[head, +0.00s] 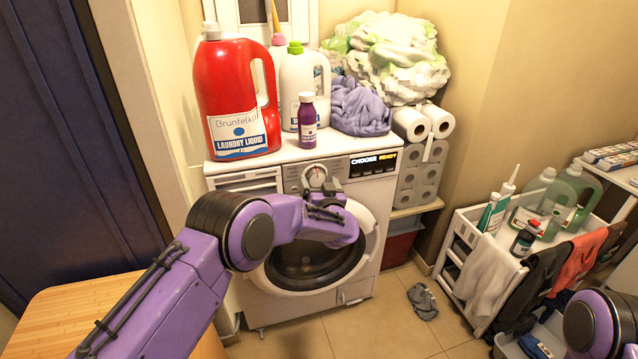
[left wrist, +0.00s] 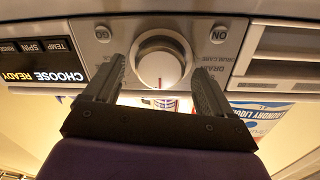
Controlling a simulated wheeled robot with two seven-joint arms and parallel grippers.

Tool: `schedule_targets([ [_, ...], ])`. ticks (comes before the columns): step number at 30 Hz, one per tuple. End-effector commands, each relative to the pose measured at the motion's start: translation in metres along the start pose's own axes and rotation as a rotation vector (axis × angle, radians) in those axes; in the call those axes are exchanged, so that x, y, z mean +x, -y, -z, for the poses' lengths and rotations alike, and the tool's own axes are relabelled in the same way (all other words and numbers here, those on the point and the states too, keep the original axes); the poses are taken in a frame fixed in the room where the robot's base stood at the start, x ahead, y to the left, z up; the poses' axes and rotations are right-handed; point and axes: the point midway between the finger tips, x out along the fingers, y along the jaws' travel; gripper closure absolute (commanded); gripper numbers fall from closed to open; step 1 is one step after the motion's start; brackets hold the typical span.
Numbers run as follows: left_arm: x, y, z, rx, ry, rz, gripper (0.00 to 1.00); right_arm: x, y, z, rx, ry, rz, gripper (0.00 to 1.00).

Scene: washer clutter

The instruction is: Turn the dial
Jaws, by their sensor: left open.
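The dial (head: 316,177) is a round, pale knob on the front panel of the white washer (head: 362,230). It also shows in the left wrist view, where the dial (left wrist: 162,60) has a silver rim and a small red mark at the picture's lower side. My left gripper (left wrist: 155,75) is open, with one finger on each side of the dial. A gap shows between each finger and the knob; I cannot tell how deep the fingers reach. In the head view my left arm hides the gripper's lower part. My right gripper is out of view.
A red laundry liquid jug (head: 236,95), a white jug (head: 303,85), a purple bottle (head: 307,122) and a purple cloth (head: 360,105) stand on the washer. Paper rolls (head: 420,165) stack to its right. A white cart (head: 458,240) is at right. Some floor is free.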

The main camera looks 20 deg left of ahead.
Motion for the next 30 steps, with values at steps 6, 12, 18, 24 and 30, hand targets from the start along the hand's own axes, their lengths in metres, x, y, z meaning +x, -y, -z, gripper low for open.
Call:
schedule_targets([
  [6,0.0114,-0.0011,0.0006,0.001,-0.001,-0.002,0.16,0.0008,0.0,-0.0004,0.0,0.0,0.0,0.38],
  [12,0.0109,-0.0018,0.0007,0.001,-0.001,-0.004,0.29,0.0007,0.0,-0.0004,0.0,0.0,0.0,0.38],
  [18,0.0107,-0.0019,0.0007,0.0,-0.001,-0.004,0.72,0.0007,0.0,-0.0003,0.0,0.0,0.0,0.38],
  [24,0.0106,-0.002,0.0001,-0.015,-0.002,-0.004,0.72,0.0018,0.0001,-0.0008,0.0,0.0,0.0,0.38],
  [30,0.0105,-0.0018,-0.0013,-0.092,-0.005,-0.003,0.72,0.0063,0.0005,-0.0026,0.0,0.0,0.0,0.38],
])
